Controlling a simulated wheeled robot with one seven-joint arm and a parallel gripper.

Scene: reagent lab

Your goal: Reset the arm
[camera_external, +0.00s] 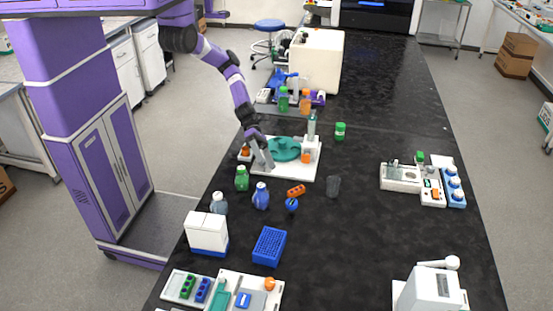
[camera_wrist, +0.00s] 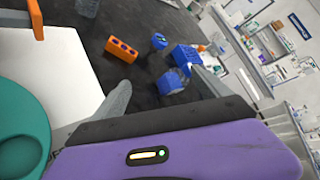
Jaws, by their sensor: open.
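My purple arm reaches over the black bench in the external view. My gripper (camera_external: 265,160) is low beside the left part of a white board (camera_external: 300,172) that carries a teal round piece (camera_external: 284,149). In the wrist view the two grey fingers of my gripper (camera_wrist: 165,95) are spread wide apart, with nothing held between them. The teal piece (camera_wrist: 22,125) and the white board (camera_wrist: 50,75) show at the left of the wrist view. Whether a fingertip touches the board is hard to tell.
Near my gripper stand a green bottle (camera_external: 242,178), a blue bottle (camera_external: 261,195) and an orange block (camera_external: 296,190). A blue rack (camera_external: 269,246) and a white box (camera_external: 207,233) stand nearer the front. Bottles crowd behind the board.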

